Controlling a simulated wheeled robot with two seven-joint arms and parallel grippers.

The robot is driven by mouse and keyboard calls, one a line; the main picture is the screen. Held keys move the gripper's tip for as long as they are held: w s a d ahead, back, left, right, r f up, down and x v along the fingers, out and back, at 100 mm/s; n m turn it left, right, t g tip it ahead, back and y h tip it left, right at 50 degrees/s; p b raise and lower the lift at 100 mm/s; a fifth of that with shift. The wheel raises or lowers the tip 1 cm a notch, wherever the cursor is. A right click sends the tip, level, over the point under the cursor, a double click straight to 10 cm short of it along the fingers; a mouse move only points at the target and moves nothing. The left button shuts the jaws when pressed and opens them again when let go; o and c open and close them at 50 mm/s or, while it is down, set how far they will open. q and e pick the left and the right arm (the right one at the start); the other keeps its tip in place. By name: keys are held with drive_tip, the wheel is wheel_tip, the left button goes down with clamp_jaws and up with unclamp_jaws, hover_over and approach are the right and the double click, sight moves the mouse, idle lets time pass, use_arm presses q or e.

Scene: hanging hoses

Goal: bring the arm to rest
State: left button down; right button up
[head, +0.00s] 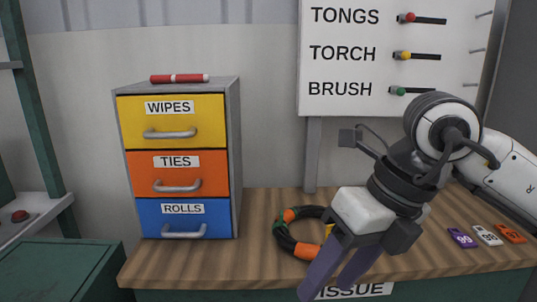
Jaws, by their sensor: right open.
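My right arm comes in from the right in the head view. Its gripper (336,272) points down and to the left over the front edge of the bench. The two purple-grey fingers are apart and nothing shows between them. The gripper covers part of a coiled black hose (284,236) with orange and green bands, which lies on the bench behind it. My left gripper does not show.
A cabinet (237,150) with yellow, orange and blue drawers, all shut, stands on the wooden bench (260,262). A red marker (179,78) lies on top. Small numbered tags (488,235) lie at right.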

drive_tip(key=s+a+r+g+y, duration=0.2)
drive_tip(key=s+a+g+y, duration=0.1)
drive_tip(key=s+a+y, duration=0.4)
drive_tip(key=s+a+r+g+y, duration=0.1)
drive_tip(key=s+a+g+y, duration=0.25)
drive_tip(key=a, duration=0.45)
drive_tip(key=w+d+r+m+t+y+p, duration=0.15)
drive_tip(key=w+d+m+t+y, duration=0.25)
drive_tip(key=w+m+t+y, duration=0.65)
drive_tip(key=w+d+f+m+t+h, duration=0.35)
drive_tip(key=f+m+t+h, duration=0.35)
drive_tip(key=m, duration=0.4)
drive_tip(key=w+d+f+m+t+h, duration=0.2)
drive_tip(key=d+f+m+t+h, duration=0.35)
drive_tip(key=f+m+h, duration=0.35)
drive_tip(key=s+d+f+m+g+h, duration=0.2)
drive_tip(key=s+d+f+m, duration=0.1)
drive_tip(key=f, duration=0.5)
drive_tip(key=s+d+f+m+g+h, duration=0.2)
drive_tip(key=s+d+f+m, duration=0.1)
drive_tip(key=f, duration=0.5)
drive_tip(key=s+d+f+m+g+h, duration=0.2)
drive_tip(key=s+f+g, duration=0.3)
drive_tip(key=s+f, duration=0.7)
drive_tip(key=shift+s+d+f+m, duration=0.35)
drive_tip(key=shift+s+d+f, duration=0.05)
drive_tip(key=shift+f, duration=0.05)
